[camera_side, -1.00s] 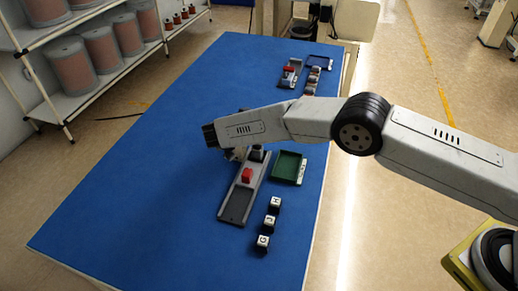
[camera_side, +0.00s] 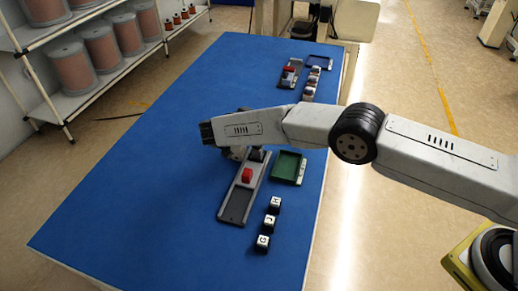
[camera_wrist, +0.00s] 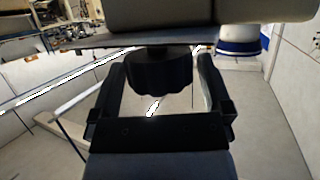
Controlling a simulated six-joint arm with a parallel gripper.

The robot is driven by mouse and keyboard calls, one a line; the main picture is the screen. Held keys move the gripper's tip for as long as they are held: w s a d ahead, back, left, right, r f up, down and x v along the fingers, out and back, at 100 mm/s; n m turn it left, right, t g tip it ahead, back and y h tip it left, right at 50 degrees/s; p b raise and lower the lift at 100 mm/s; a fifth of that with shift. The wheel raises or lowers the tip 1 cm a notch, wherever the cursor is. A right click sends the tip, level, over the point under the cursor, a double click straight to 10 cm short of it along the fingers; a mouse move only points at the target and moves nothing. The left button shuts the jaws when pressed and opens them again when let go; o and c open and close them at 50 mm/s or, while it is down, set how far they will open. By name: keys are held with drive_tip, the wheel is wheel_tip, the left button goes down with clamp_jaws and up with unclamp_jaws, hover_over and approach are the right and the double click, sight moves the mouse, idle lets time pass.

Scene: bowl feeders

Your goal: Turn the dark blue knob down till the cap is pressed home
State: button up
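In the wrist view a dark, lobed knob (camera_wrist: 160,72) hangs under a flat dark plate; its blue colour does not show. My gripper (camera_wrist: 157,85) has one finger on each side of it, with a gap on both sides, so it is open around the knob without visibly gripping. In the side view my gripper (camera_side: 236,154) is small and mostly hidden under my wrist, at the far end of a long grey fixture (camera_side: 237,203). A red block (camera_side: 247,175) and a dark block (camera_side: 257,155) sit on this fixture. I cannot make out the cap.
A green tray (camera_side: 303,168) lies right of the fixture. Several lettered cubes (camera_side: 269,222) stand in a row nearer the front. A second grey fixture (camera_side: 290,72) and a blue tray (camera_side: 319,62) are at the far end. The blue table (camera_side: 130,200) is clear on the left.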

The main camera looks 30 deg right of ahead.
drive_tip(key=v, duration=0.7)
drive_tip(key=shift+a, duration=0.35)
drive_tip(key=shift+s+r, duration=0.1)
drive_tip(key=shift+r, duration=0.05)
idle(0.3)
drive_tip(key=shift+s+d+f+n+t+y, duration=0.25)
drive_tip(key=shift+s+d+f+n+t, duration=0.25)
drive_tip(key=shift+n+t, duration=0.7)
drive_tip(key=shift+s+d+f+n+t+y, duration=0.3)
drive_tip(key=shift+s+f+n+t, duration=0.35)
drive_tip(key=shift+t, duration=1.1)
drive_tip(key=shift+s+d+f+n+t+y, duration=0.3)
drive_tip(key=shift+d+f+n+t, duration=0.15)
drive_tip(key=shift+n+t, duration=0.8)
drive_tip(key=shift+w, duration=0.1)
drive_tip(key=shift+m, duration=0.3)
drive_tip(key=shift+x, duration=3.85)
drive_tip(key=shift+r, duration=0.1)
drive_tip(key=shift+c, duration=0.2)
